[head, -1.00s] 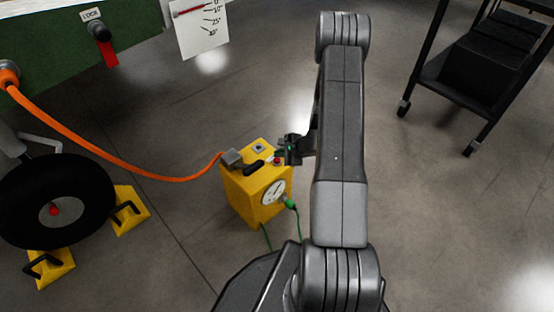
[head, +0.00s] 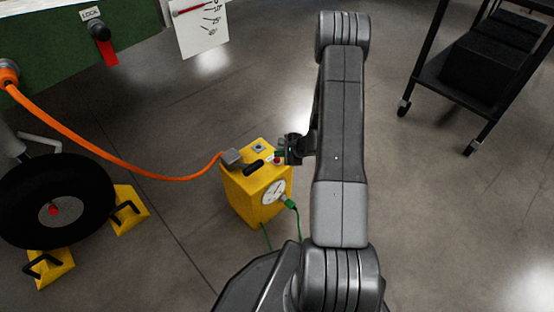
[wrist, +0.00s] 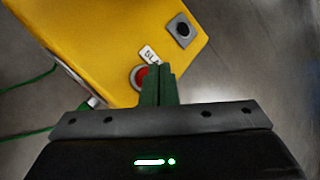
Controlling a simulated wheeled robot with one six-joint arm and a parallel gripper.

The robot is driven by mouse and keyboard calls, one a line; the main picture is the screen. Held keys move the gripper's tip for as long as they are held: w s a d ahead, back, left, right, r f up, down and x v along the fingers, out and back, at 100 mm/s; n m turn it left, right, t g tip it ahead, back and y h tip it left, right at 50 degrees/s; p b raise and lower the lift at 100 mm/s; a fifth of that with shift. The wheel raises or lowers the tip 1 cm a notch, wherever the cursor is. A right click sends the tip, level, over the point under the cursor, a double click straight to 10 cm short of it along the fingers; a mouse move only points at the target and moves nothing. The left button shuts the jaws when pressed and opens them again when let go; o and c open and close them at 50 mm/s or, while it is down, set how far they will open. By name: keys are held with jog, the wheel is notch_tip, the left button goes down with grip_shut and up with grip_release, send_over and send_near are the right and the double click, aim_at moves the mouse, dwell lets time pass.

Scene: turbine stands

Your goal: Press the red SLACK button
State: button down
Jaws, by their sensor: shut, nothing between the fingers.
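The red SLACK button (wrist: 141,77) sits in a pale ring on top of the yellow box (head: 261,197), beside a small white label (wrist: 149,54) that is partly hidden. The button also shows small in the head view (head: 277,159). My gripper (head: 284,158) is at the box's right top edge in the head view. In the wrist view its green fingertips (wrist: 158,68) are together and empty, just right of the button and overlapping its right edge. I cannot tell whether they touch it.
A black handle (head: 253,167), a grey connector with an orange hose (head: 120,166) and a square grey fitting (wrist: 182,30) are on the box. A wheel with yellow chocks (head: 130,212) stands left, a black cart (head: 470,80) right.

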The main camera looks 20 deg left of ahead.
aim_at(280, 160)
jog(key=shift+f+b, duration=0.4)
jog(key=shift+b, duration=0.05)
jog(key=shift+f+b, duration=0.45)
jog(key=shift+b, duration=0.15)
dwell(0.6)
jog(key=shift+r, duration=0.1)
jog(key=shift+r+p, duration=0.4)
jog(key=shift+r, duration=0.4)
jog(key=shift+r+p, duration=1.35)
jog(key=shift+r, duration=1.15)
